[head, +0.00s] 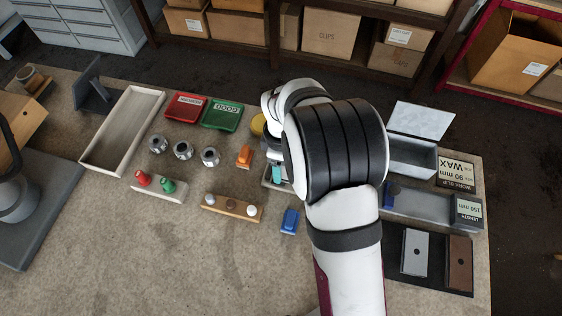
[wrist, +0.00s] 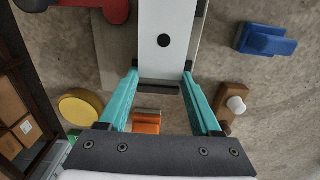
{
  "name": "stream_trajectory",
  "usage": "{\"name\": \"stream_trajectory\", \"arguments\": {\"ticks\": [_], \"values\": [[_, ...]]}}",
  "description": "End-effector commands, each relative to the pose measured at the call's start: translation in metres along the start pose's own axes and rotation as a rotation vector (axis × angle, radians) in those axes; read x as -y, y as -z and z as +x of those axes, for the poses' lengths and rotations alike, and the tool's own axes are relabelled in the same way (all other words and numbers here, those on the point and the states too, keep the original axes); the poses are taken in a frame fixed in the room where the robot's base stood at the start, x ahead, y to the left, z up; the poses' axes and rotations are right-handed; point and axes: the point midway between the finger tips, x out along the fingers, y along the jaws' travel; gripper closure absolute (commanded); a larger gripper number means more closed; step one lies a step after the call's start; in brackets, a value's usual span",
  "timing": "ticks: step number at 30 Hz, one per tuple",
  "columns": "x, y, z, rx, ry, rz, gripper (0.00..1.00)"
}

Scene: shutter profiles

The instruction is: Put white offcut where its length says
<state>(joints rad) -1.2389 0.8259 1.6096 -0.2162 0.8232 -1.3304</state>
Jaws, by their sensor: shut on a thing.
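The white offcut (wrist: 165,22), a flat pale bar with a dark round hole, lies between the teal fingers of my gripper (wrist: 160,78) in the wrist view. The fingers are shut on its sides near one end. Its far end runs out of the top of that view. In the head view my gripper (head: 277,174) shows only as a bit of teal, and my arm hides most of the offcut. A length gauge (head: 425,206) marked 150 mm, with a blue slider, lies at the right.
A red tray (head: 185,107), a green GOOD tray (head: 222,115) and a long pale tray (head: 98,150) lie at the left. A lidded metal box (head: 412,157) and a black tray (head: 435,240) with grey and brown pieces are at the right. An orange clamp-like item (head: 244,156) and blue block (head: 290,220) stand nearby.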

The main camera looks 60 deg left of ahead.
Motion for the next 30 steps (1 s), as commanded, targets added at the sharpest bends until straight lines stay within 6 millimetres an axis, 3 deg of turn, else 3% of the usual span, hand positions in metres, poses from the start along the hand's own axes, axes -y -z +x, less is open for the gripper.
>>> {"name": "stream_trajectory", "arguments": {"ticks": [9,10,14,19,27,30], "values": [[0.0,0.0,0.011,0.0,0.001,0.002,0.99],[0.0,0.0,0.011,0.0,0.001,0.003,0.31],[0.001,0.0,0.011,-0.001,0.001,0.005,0.08],[0.001,0.001,-0.007,-0.002,0.001,0.004,0.05],[0.0,0.001,-0.087,-0.002,-0.004,0.001,0.05],[0.0,0.0,-0.107,-0.002,-0.003,0.0,0.05]]}}
